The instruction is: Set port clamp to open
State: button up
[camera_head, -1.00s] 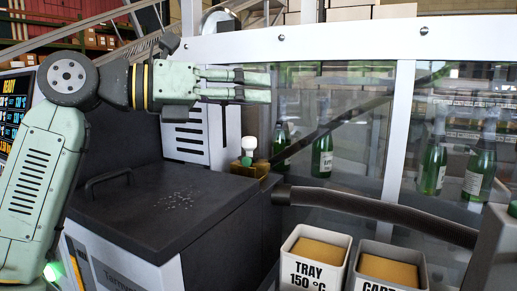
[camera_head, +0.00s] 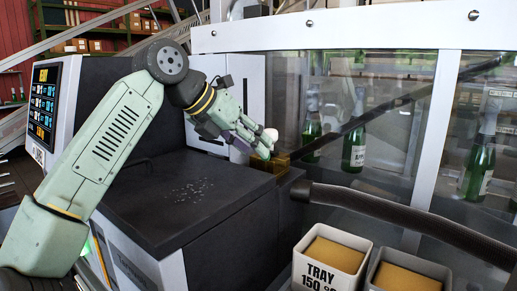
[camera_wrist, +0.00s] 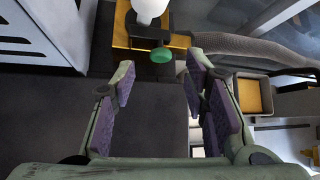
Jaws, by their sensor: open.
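What appears to be the port clamp is a small fitting with a white rounded knob (camera_head: 271,134) and a brass-coloured base (camera_head: 272,164) at the machine's back right corner. In the wrist view the white knob (camera_wrist: 149,9), a green round end (camera_wrist: 161,55) and the brass plate (camera_wrist: 121,34) show at the top. My gripper (camera_wrist: 160,68) is open and empty, with its fingertips on either side of the green end and just short of it. In the head view my gripper (camera_head: 262,148) overlaps the fitting and hides its green end.
A dark machine lid (camera_head: 185,195) lies below my arm. Two open bins, one labelled TRAY (camera_head: 333,255), stand at the front. Green bottles (camera_head: 354,150) stand behind the clear panel and its white frame.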

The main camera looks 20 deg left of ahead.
jog(key=shift+x, duration=1.5)
grip_shut()
